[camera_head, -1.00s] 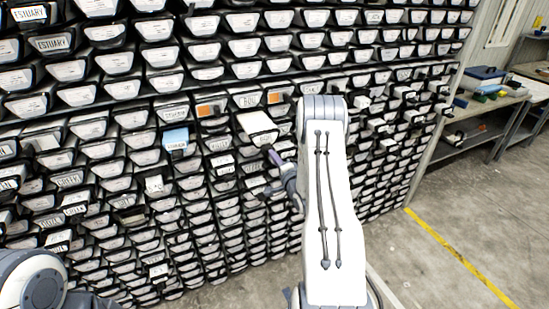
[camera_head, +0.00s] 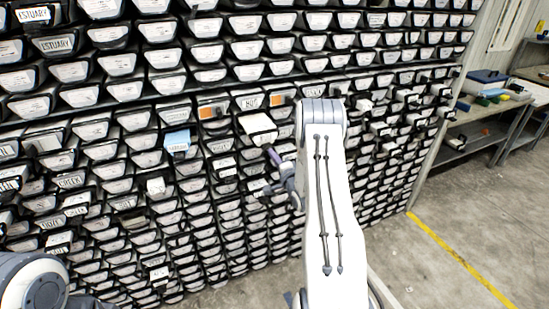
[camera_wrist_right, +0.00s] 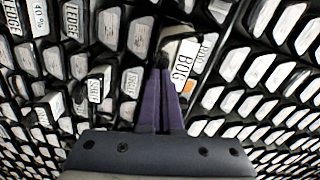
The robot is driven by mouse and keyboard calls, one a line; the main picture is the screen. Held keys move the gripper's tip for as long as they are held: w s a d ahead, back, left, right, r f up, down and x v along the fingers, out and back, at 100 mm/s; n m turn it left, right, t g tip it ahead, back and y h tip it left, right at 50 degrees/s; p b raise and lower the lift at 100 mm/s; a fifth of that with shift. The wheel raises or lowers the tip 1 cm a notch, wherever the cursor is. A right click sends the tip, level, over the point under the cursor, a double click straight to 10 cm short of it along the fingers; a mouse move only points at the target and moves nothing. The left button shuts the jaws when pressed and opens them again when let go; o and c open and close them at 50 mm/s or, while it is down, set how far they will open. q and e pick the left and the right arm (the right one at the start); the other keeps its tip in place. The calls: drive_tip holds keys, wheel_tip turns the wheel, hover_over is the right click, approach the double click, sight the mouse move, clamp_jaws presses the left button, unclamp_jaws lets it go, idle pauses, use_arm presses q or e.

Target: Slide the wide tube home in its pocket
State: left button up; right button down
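The wide tube (camera_head: 258,124) is a broad white piece sticking out of the rack below an orange-marked label, near the middle of the head view. In the right wrist view its pale body (camera_wrist_right: 182,47) and dark end show just beyond my fingertips. My right gripper (camera_head: 271,156) is at the tube's lower right in the head view. In the right wrist view its purple fingers (camera_wrist_right: 163,75) are pressed together with nothing visible between them. The fingertips are at the tube's dark end; I cannot tell whether they touch. The pocket's inside is hidden. My left gripper is out of view.
The rack (camera_head: 150,205) of labelled black-framed pockets fills the left and middle. A blue-ended tube (camera_head: 177,142) sticks out left of the wide tube, and several white ones (camera_head: 365,105) to the right. A workbench (camera_head: 480,112) stands at far right; the floor there is clear.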

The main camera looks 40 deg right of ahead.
sight(269, 147)
drive_tip(key=shift+b+x, duration=1.6)
drive_tip(key=shift+x, duration=1.9)
drive_tip(key=shift+v, duration=1.5)
drive_tip(key=shift+s+f, duration=0.1)
drive_tip(key=shift+s, duration=0.25)
drive_tip(key=b+v, duration=0.4)
drive_tip(key=v, duration=0.5)
drive_tip(key=shift+s, duration=0.35)
